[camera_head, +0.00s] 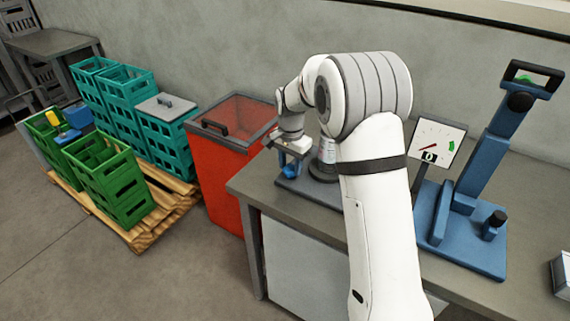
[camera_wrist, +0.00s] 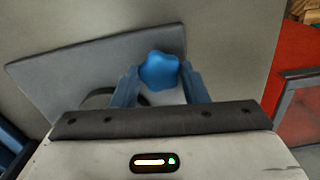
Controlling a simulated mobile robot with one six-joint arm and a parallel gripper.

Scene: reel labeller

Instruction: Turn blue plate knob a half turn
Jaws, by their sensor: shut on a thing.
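The blue plate knob (camera_wrist: 159,71) is a lobed, star-shaped knob in the wrist view, above a grey plate (camera_wrist: 60,68). My gripper (camera_wrist: 160,84) is shut on it, with one blue finger on each side. In the head view the knob (camera_head: 290,171) shows as a small blue spot under my gripper (camera_head: 289,158), near the bench's left end. The grey plate (camera_head: 318,196) lies on the bench there. The knob's underside and how far it is turned cannot be told.
A labelled cylinder (camera_head: 327,151) stands on the plate, partly behind my arm. A blue stand (camera_head: 465,235) with a dial gauge (camera_head: 436,140) is on the bench (camera_head: 535,215) to the right. A red bin (camera_head: 222,170) stands left, then teal crates (camera_head: 165,135) and green crates (camera_head: 110,178).

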